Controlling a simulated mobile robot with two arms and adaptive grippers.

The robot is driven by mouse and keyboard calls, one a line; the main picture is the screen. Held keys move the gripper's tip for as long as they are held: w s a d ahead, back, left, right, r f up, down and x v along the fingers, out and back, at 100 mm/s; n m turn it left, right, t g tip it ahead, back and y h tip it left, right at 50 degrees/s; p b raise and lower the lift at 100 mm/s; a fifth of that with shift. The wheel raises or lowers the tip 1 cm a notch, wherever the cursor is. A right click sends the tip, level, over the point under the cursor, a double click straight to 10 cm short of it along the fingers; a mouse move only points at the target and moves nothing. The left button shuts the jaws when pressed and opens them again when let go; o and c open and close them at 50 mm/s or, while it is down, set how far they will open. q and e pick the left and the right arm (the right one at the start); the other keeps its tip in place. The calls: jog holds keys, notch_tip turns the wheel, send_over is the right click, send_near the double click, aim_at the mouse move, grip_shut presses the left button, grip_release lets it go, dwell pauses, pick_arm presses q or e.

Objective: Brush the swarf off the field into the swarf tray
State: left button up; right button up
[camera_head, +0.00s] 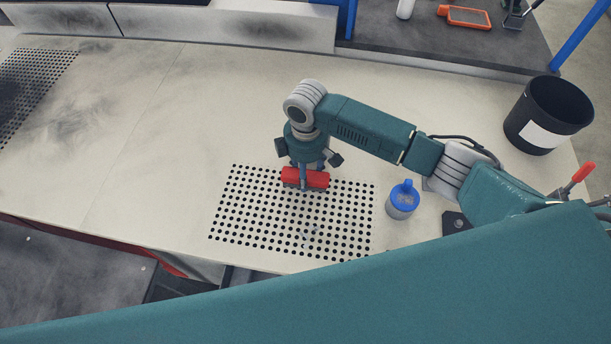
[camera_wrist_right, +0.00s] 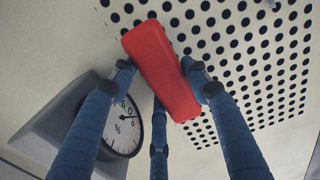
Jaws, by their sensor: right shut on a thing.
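My right gripper (camera_head: 304,178) points down over the far edge of the field (camera_head: 240,225), a patch of dark holes in the pale bench top. It is shut on a red brush (camera_head: 318,180), whose red block also shows between the blue fingers in the right wrist view (camera_wrist_right: 160,68). I cannot tell whether its bristles touch the bench. A few small pale bits that look like swarf (camera_head: 311,234) lie on the near middle part of the field. I cannot make out the swarf tray in either view. My left gripper is not in view.
A black bin (camera_head: 549,112) with a white label stands at the back right. In the right wrist view, a round dial gauge (camera_wrist_right: 125,130) sits at the left. The bench left of the field is clear.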

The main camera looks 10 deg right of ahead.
notch_tip(320, 180, up, 20)
jog(key=b, duration=0.1)
dwell(0.5)
